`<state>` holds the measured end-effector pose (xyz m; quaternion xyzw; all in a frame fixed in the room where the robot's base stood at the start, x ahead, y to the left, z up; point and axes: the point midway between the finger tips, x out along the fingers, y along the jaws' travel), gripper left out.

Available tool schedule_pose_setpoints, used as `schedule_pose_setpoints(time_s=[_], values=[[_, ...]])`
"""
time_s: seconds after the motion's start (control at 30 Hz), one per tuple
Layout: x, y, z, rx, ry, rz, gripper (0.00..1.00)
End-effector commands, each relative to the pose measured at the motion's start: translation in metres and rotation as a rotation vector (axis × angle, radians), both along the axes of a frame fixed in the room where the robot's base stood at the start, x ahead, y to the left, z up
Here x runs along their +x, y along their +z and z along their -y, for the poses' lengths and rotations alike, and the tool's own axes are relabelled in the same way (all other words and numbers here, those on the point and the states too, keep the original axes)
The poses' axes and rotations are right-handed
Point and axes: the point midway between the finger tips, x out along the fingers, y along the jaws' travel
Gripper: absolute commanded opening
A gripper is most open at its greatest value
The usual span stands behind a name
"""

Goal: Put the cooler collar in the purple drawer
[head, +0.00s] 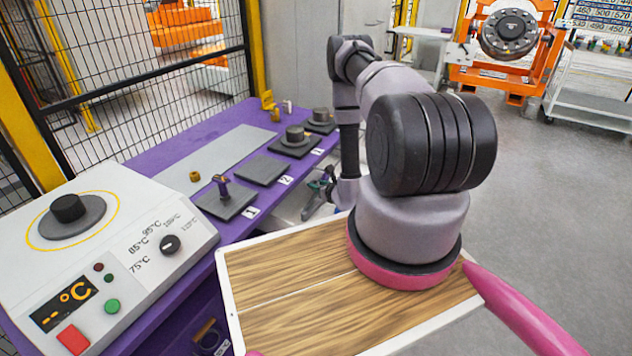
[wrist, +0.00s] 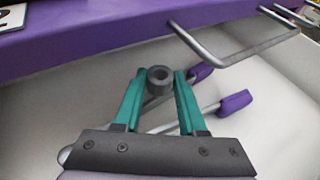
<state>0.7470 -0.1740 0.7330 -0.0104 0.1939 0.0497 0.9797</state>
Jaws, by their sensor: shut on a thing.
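My gripper (wrist: 158,88) has teal fingers closed on a small dark grey ring with a hole, which looks like the cooler collar (wrist: 158,76). The ring sits upright between the fingertips. Below it, in the wrist view, is a pale, tray-like interior (wrist: 265,95), apparently the open drawer, beside the purple bench edge (wrist: 90,35). Rods with purple handles (wrist: 236,102) lie in it, below the fingers. In the head view my gripper (head: 318,185) is small, over the pale drawer area (head: 288,208) at the bench's right side; the collar is hard to make out there.
A grey bar handle (wrist: 245,52) crosses the upper right of the wrist view. The purple bench (head: 165,165) carries dark plates with parts (head: 295,135) and a white heater (head: 150,250). A wooden-topped tray (head: 290,290) is in front. Open floor lies at right.

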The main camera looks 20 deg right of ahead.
Motion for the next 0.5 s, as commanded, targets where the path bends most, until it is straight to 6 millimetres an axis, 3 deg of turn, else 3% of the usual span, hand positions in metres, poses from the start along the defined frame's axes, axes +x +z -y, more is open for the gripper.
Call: schedule_pose_setpoints(time_s=[0.3, 0.5], values=[[0.042, 0.001, 0.013, -0.001, -0.001, 0.002, 0.00], [0.040, -0.012, 0.012, 0.001, 0.000, -0.001, 0.00]])
